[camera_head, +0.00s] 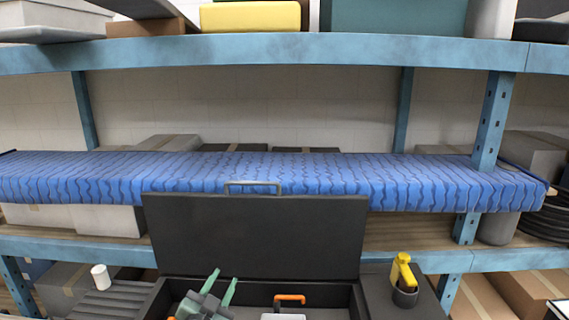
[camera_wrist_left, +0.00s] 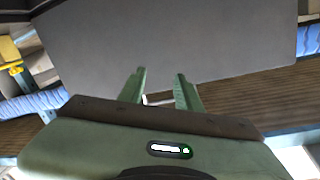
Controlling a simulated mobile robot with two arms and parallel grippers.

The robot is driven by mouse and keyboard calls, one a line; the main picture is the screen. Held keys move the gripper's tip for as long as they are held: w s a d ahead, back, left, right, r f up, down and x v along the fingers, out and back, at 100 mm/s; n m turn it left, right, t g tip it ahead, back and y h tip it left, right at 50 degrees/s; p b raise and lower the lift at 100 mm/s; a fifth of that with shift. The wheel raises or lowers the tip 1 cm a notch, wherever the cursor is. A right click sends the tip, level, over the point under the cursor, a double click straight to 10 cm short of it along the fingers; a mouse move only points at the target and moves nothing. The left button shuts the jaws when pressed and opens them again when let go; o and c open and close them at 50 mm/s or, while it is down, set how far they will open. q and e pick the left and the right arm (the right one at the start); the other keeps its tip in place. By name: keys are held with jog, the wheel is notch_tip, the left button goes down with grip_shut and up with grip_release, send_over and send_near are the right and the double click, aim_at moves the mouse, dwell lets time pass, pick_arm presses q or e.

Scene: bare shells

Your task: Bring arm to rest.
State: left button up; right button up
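My left gripper (camera_head: 221,280) is at the bottom of the head view, left of centre. Its two green fingers point up in front of the open black case. In the left wrist view my left gripper (camera_wrist_left: 163,82) shows its fingers apart, with nothing between them. The dark raised lid (camera_wrist_left: 190,45) fills the view beyond the fingertips. My right gripper is in neither view.
The black case (camera_head: 255,240) stands open with its lid up and an orange-handled item (camera_head: 289,298) inside. A yellow tool (camera_head: 403,270) stands in a dark holder at right. A white cup (camera_head: 101,277) is at left. Behind is a blue shelf rack (camera_head: 300,50) with a blue-covered shelf (camera_head: 90,180).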

pick_arm(q)
jog(key=s+a+f+n+g+y, duration=0.2)
jog(key=s+a+f+g, duration=0.15)
jog(key=s+f, duration=0.5)
jog(key=s+a+f+n+g+y, duration=0.15)
jog(key=s+f+n+g, duration=0.35)
jog(key=s, duration=0.7)
jog(key=s+f+m+g, duration=0.1)
jog(key=s+f+g, duration=0.1)
jog(key=s, duration=0.7)
jog(key=s+f+m+g, duration=0.1)
jog(key=s+f+g, duration=0.15)
jog(key=s, duration=0.65)
jog(key=s+f+g+b, duration=0.25)
jog(key=f+b, duration=0.45)
jog(key=f, duration=2.7)
jog(key=s+a+f+b, duration=0.1)
jog(key=s+f, duration=0.7)
jog(key=f, duration=0.1)
jog(key=s+a+f+b, duration=0.2)
jog(key=s+f, duration=0.6)
jog(key=f, duration=0.1)
jog(key=shift+a+g+h, duration=0.3)
jog(key=shift+g+h, duration=0.05)
